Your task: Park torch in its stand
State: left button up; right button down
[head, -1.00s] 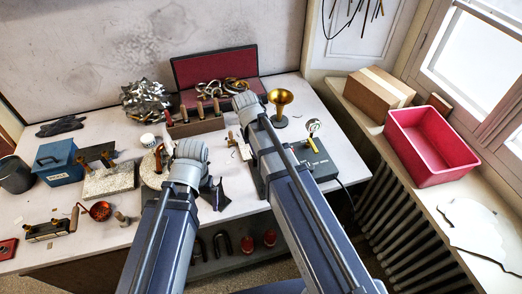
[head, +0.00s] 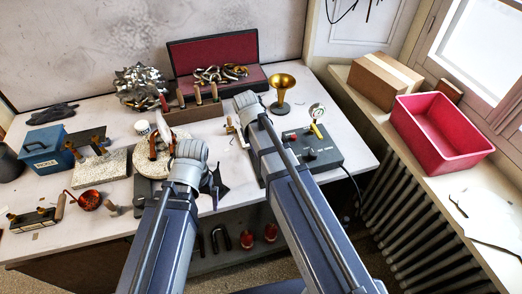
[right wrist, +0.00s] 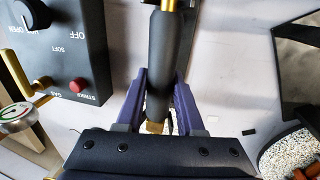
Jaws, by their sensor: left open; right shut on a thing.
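My right gripper (right wrist: 160,100) is shut on the torch (right wrist: 159,65), a black cylindrical handle with brass at both ends. The fingers close on its sides, and its far end runs out of the top of the right wrist view. In the head view my right forearm hides the torch and that gripper. My left gripper (head: 214,188) is open, partly hidden behind its wrist, over the bench's front part beside the round pad. A dark strip (right wrist: 185,35) lies beside the torch's far end; I cannot tell whether it belongs to the stand.
The grey control box (head: 318,155) with a gauge (head: 317,110) stands right of my right arm; its red button (right wrist: 77,85) shows close up. A brass bell (head: 282,82) stands behind it. A tool rack (head: 195,113), open red-lined case (head: 212,55) and speckled block (head: 100,168) crowd the bench.

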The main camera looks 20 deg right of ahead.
jog(key=shift+f, duration=0.1)
dwell(0.7)
jog(key=shift+c, duration=2.2)
grip_release()
jog(key=shift+o, duration=0.3)
jog(key=o, duration=0.4)
notch_tip(320, 180, up, 8)
jog(key=p, duration=0.8)
jog(key=shift+f, duration=0.1)
